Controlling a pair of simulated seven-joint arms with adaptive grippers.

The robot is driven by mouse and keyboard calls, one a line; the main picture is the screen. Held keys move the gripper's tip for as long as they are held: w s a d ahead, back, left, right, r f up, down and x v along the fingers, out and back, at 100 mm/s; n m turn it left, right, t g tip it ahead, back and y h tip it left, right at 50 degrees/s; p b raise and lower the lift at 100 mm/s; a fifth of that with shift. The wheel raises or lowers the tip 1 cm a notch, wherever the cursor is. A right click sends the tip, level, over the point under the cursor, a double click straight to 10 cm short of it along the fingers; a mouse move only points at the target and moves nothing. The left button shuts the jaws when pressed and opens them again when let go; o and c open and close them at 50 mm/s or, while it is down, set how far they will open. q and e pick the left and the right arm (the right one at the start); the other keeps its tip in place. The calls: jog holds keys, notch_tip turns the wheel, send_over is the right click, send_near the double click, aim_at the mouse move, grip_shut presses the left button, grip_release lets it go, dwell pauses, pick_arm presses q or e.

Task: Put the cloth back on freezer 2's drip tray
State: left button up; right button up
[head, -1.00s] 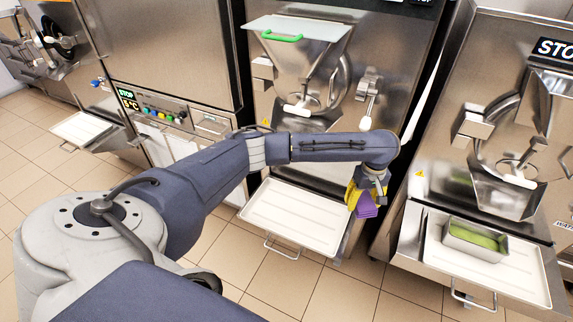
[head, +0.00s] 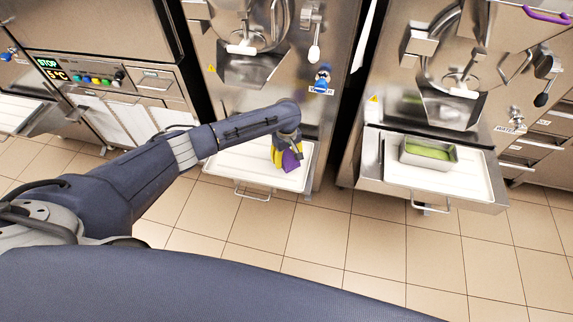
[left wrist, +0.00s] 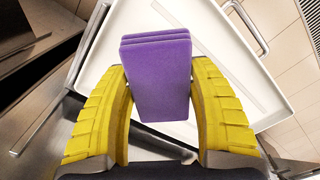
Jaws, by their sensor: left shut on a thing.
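The cloth is a folded purple pad (head: 291,161) in my left gripper (head: 282,152), whose yellow fingers are shut on it. The left wrist view shows the cloth (left wrist: 158,85) in layers between the two fingers (left wrist: 160,70). The white drip tray (head: 235,166) of the middle freezer lies under the gripper, and it fills much of the left wrist view (left wrist: 232,58). The cloth looks to be above this tray; I cannot tell the gap. No freezer number is legible. My right gripper is not in view.
The right freezer's drip tray (head: 470,180) holds a metal pan (head: 430,154) with green contents. The middle freezer's chute (head: 250,68) and a blue-handled tap (head: 322,78) are above the held cloth. Tiled floor in front is clear.

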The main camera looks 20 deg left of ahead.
aim_at(287, 157)
pick_arm(q)
jog(key=shift+f, duration=2.4)
jog(key=shift+f, duration=0.1)
jog(key=o, duration=1.2)
notch_tip(287, 157, up, 12)
jog(key=shift+r, duration=0.1)
